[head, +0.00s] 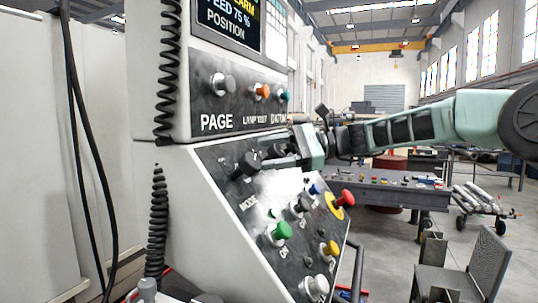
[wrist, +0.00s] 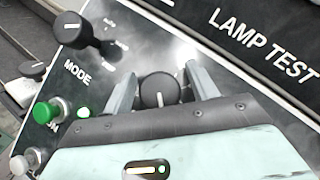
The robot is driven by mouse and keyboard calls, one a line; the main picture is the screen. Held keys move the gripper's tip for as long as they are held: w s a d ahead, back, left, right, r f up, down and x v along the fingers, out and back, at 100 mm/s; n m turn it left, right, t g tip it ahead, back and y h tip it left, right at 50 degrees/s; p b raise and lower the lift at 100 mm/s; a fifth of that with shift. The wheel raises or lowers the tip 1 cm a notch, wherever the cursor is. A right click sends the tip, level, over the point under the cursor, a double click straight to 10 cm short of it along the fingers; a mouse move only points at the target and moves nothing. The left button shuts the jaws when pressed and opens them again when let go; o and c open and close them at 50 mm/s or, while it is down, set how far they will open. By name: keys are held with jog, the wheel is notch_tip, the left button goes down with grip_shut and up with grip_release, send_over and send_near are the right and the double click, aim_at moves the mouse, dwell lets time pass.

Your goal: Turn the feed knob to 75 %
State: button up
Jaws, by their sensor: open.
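A round black knob (wrist: 159,89) with a white pointer line sits between the fingers of my gripper (wrist: 160,78) in the wrist view. The line points down toward my palm. The fingers are apart, one on each side of the knob; I cannot tell whether they touch it. Its label is hidden, so I cannot read that it is the feed knob. In the head view my gripper (head: 278,151) is at the sloped panel and mostly hides this knob. The screen (head: 229,20) above shows "FEED 75 %" and "POSITION", cut off at the top.
The black MODE knob (head: 246,165) stands left of my gripper and also shows in the wrist view (wrist: 72,28). A green button (head: 278,234), a red emergency button (head: 345,199) and a yellow button (head: 329,250) stick out below. A coiled cable (head: 157,225) hangs left.

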jog(key=w+d+r+b, duration=0.1)
jog(key=d+b, duration=0.3)
jog(key=d, duration=1.2)
jog(key=shift+w+d+r+b, duration=0.2)
jog(key=shift+w+r+b, duration=0.2)
jog(key=shift+r, duration=0.3)
